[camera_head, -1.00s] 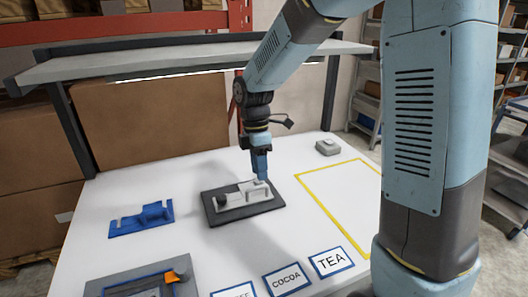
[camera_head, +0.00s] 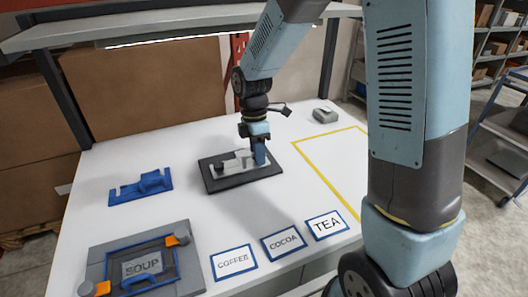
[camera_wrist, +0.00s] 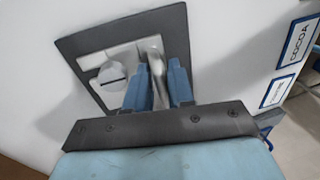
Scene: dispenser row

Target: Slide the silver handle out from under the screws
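A dark plate (camera_head: 243,182) lies on the white table with a silver latch piece (camera_head: 222,170) on it. In the wrist view the dark plate (camera_wrist: 75,42) carries the silver piece (camera_wrist: 150,43) and one round grey screw head (camera_wrist: 112,76) with a dark slot, left of my fingers. Any other screw is hidden. My gripper (camera_head: 260,160) points down at the right part of the piece. In the wrist view the upright silver handle (camera_wrist: 157,68) stands between the two blue fingertips of my gripper (camera_wrist: 160,82). I cannot tell whether both fingers press on it.
A blue bracket (camera_head: 141,187) lies to the left. A grey SOUP panel (camera_head: 190,277) with orange clips is front left. COFFEE (camera_head: 233,261), COCOA (camera_head: 283,243) and TEA (camera_head: 327,225) labels line the front. A small grey block (camera_head: 325,115) stands at back right. The yellow-outlined area (camera_head: 330,175) is clear.

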